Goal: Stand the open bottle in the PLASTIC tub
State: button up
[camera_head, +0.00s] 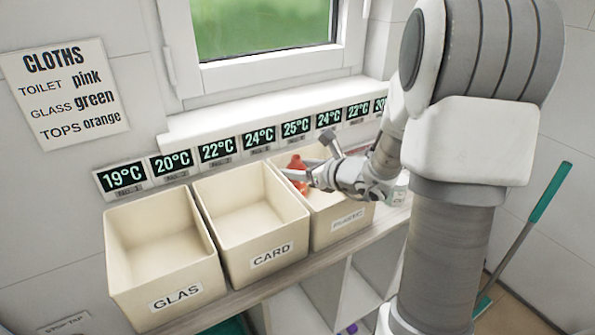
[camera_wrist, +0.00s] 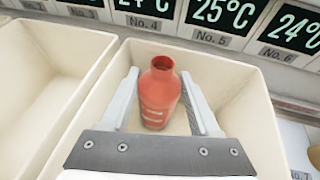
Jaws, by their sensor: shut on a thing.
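A red open-necked bottle (camera_head: 298,175) is between the fingers of my gripper (camera_head: 305,166), inside the opening of the third tub (camera_head: 322,236). The tub's front label is too blurred to read surely; it stands right of the CARD tub. In the wrist view the bottle (camera_wrist: 160,92) is roughly upright, its mouth open and uncapped. My gripper's fingers (camera_wrist: 160,85) lie on either side of it and are shut on it. The bottle's base is low in the tub (camera_wrist: 245,125); I cannot tell whether it touches the floor.
The empty GLAS tub (camera_head: 190,305) and the empty CARD tub (camera_head: 275,270) stand to the left on the shelf. A row of temperature displays (camera_head: 245,140) runs along the wall behind. A pale container (camera_head: 398,192) stands right of the third tub, partly behind my arm.

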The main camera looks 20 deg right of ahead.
jog(key=shift+f, duration=0.2)
jog(key=o, duration=1)
jog(key=shift+r, duration=0.1)
jog(key=shift+o, duration=0.2)
jog(key=shift+r, duration=0.1)
jog(key=shift+s+r, duration=0.1)
jog(key=shift+r, duration=0.05)
jog(key=p+v, duration=0.2)
jog(key=v, duration=0.9)
jog(key=shift+s+d, duration=0.2)
jog(key=shift+s, duration=0.15)
